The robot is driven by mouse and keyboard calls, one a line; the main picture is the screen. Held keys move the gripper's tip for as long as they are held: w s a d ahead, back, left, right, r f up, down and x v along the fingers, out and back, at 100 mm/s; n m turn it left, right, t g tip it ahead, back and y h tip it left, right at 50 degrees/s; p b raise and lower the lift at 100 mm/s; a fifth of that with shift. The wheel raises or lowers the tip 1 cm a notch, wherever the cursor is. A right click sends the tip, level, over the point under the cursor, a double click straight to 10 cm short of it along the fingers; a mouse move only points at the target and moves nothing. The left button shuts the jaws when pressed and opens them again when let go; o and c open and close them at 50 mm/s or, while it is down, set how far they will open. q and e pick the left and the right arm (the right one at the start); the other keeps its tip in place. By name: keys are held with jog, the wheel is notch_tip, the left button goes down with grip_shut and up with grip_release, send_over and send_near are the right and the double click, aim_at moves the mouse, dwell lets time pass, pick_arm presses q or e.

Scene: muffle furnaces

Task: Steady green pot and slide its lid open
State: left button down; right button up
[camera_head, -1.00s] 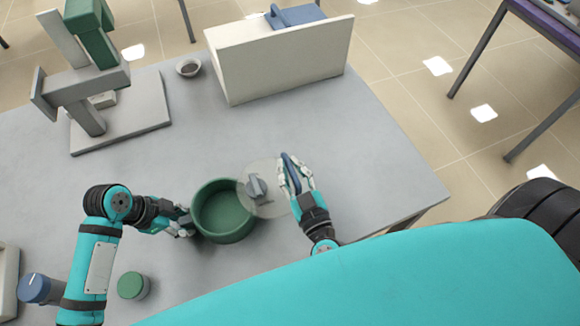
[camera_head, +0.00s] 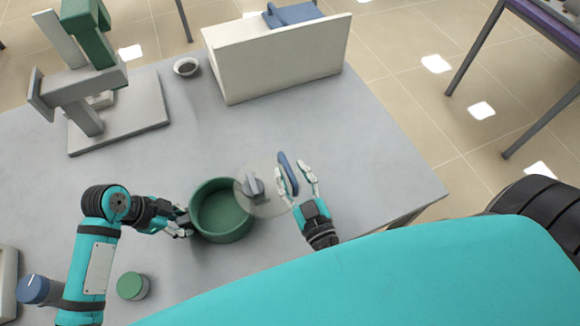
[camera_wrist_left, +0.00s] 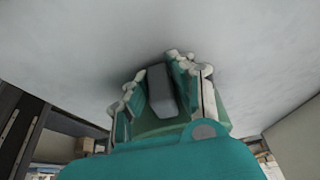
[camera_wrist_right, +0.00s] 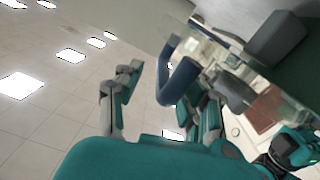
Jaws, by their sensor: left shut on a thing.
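The green pot (camera_head: 222,225) stands open on the grey table, its inside visible. My left gripper (camera_head: 184,221) is at its left side; in the left wrist view its fingers (camera_wrist_left: 160,90) are shut on the pot's grey side handle (camera_wrist_left: 160,92). The clear round lid (camera_head: 270,207) lies to the right, overlapping only the pot's right rim. A grey side handle (camera_head: 254,186) shows through it. The lid's blue handle (camera_head: 288,174) stands between the spread fingers of my right gripper (camera_head: 295,178). In the right wrist view the blue handle (camera_wrist_right: 180,75) is nearer one finger.
A cream box (camera_head: 280,60) stands at the back, with a small bowl (camera_head: 187,67) beside it. A grey and green stand (camera_head: 100,90) is at the back left. A green-topped jar (camera_head: 132,286) stands at the front. The table to the right is clear.

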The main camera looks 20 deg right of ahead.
pick_arm(q)
jog(key=shift+d, duration=0.15)
pick_arm(e)
jog(key=s, duration=0.9)
jog(key=shift+s, duration=0.4)
jog(key=shift+a, duration=0.1)
pick_arm(q)
jog(key=c, duration=1.1)
grip_release()
jog(key=p+v, duration=1.1)
jog(key=v, duration=0.1)
jog(key=shift+a, duration=0.2)
pick_arm(e)
notch_tip(320, 180, up, 11)
jog(key=shift+r, duration=0.2)
